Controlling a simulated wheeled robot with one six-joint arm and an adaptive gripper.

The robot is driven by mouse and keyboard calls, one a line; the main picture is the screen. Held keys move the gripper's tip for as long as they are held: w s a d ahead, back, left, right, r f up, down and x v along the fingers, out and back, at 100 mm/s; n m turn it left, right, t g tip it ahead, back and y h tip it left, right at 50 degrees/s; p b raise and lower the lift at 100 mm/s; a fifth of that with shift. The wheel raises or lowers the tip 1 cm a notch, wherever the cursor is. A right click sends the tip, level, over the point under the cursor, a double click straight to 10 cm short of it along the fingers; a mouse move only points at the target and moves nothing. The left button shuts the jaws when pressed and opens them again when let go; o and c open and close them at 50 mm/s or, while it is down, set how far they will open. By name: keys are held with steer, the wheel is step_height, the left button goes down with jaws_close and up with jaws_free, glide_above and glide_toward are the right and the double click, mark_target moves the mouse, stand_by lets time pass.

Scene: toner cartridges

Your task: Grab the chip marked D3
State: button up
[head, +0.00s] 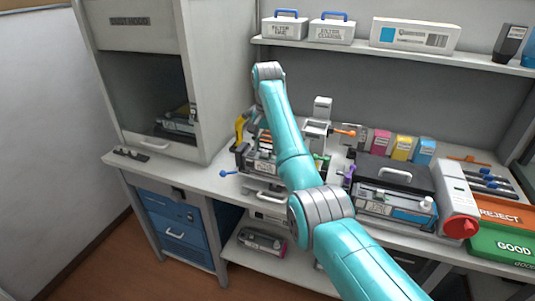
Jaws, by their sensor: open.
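No chip marked D3 can be made out in the head view; any small chips are hidden or too small to read. My turquoise arm reaches from the lower right up over the bench. Its far grey joint stands above the bench near the fume hood's side. Behind and beside the arm is a work fixture (262,160) with a cartridge-like part, a blue-knobbed lever and small labels. My arm covers part of it.
A dark toner cartridge unit (393,192) with a handle stands right of my arm. Colored toner boxes (402,147) stand behind it. Red REJECT (502,214) and green GOOD (506,246) trays lie at right. The fume hood (155,85) stands left. The bench front-left is fairly clear.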

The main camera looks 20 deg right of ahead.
steer(key=shift+f, duration=0.5)
steer(key=c, duration=0.8)
steer(key=shift+c, duration=0.2)
